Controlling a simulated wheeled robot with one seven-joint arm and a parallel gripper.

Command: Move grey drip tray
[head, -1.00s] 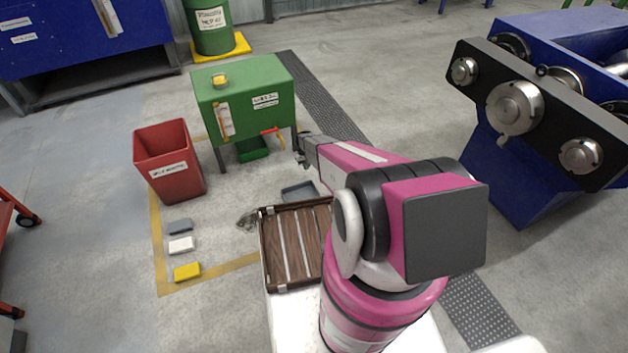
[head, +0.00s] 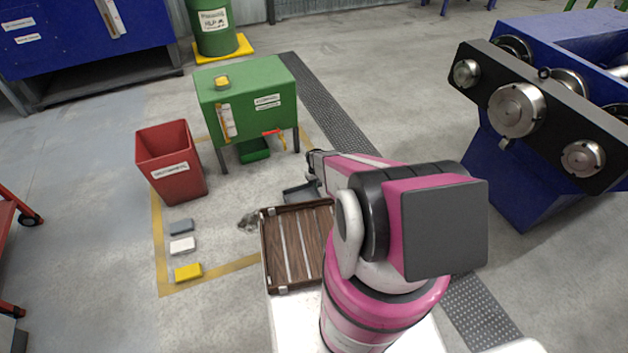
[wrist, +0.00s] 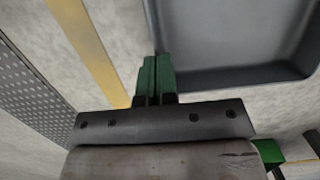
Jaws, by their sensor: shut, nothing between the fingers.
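The grey drip tray (head: 297,194) lies on the floor just beyond the brown slatted panel in the head view, its right end partly covered by my gripper. In the wrist view the tray (wrist: 235,78) fills the upper right, looks empty, and shows a raised rim. My gripper (wrist: 157,62) has its green fingers shut together with nothing between them. The fingertips are beside the tray's near left corner; I cannot tell whether they touch it. In the head view my gripper (head: 314,178) is low beside the tray, its fingertips hard to make out.
A green tank on legs (head: 246,95) with a green tray (head: 253,150) beneath stands behind. A red bin (head: 170,162) is to the left, with grey, white and yellow blocks (head: 187,272) before it. A dark ridged strip (head: 330,105) runs past on the right.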

